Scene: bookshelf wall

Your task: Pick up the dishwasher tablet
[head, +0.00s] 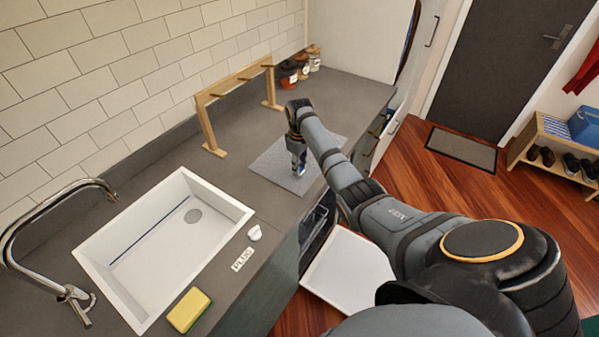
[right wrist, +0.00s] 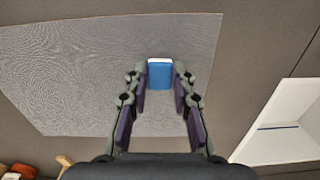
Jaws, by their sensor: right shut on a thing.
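The dishwasher tablet (right wrist: 160,75) is a small blue block with a white edge. In the right wrist view it sits between the fingertips of my right gripper (right wrist: 160,88), which is shut on it. In the head view my right gripper (head: 297,158) points down over the grey mat (head: 270,167) on the counter, and a bit of the blue tablet (head: 299,171) shows at its tips. I cannot tell whether the tablet touches the mat. My left gripper is not in view.
A white sink (head: 125,225) with a tap, a yellow sponge (head: 189,310), a white plug (head: 254,233) and its label lie left of the mat. A wooden rack (head: 208,120) and jars (head: 290,75) stand behind. An open dishwasher door (head: 350,268) is below the counter.

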